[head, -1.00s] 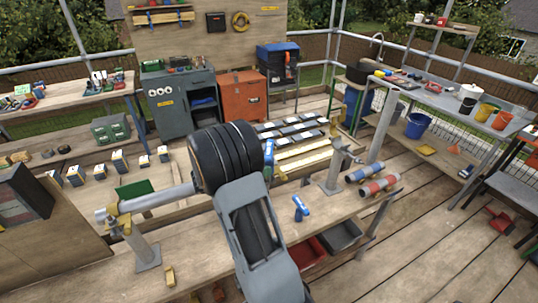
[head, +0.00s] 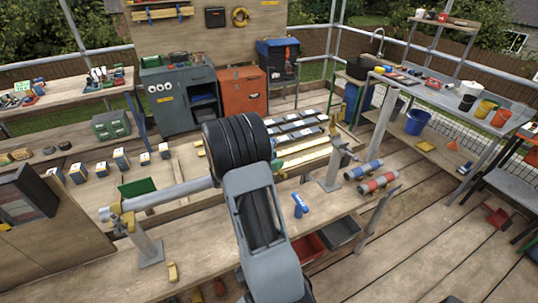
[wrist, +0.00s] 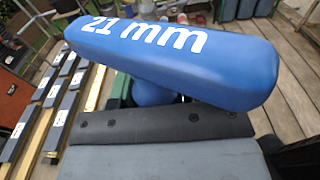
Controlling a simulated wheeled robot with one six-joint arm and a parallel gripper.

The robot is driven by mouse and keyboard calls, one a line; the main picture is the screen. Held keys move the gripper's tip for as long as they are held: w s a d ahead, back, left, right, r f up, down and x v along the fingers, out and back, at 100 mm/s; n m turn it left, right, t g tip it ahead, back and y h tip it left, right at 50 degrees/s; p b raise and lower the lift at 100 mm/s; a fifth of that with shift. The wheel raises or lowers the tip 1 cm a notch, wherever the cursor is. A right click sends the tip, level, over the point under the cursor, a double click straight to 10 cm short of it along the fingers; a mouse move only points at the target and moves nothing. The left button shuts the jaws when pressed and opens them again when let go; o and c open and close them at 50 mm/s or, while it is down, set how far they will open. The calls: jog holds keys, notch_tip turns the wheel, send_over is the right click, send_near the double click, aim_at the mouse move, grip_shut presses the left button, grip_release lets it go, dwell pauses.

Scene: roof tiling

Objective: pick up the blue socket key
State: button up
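The blue socket key (wrist: 180,58) fills the upper middle of the wrist view, very close to the camera. Its thick blue handle lies crosswise, slightly tilted, with "21 mm" in white on it. My gripper (wrist: 155,125) shows as a dark, bolted pad and a grey part just below the handle. It appears shut on the key under the handle; the far finger and the actual contact are hidden. No bench shows directly under the key. In the head view my arm covers the gripper.
The wooden workbench (head: 205,240) carries a metal stand (head: 148,248) at left and another (head: 331,172) at right. Red and blue rolls (head: 378,182) lie to the right. Dark tiles (head: 295,130) lie behind. Open deck is at right.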

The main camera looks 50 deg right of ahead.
jog(key=shift+r, duration=0.1)
jog(key=c, duration=0.7)
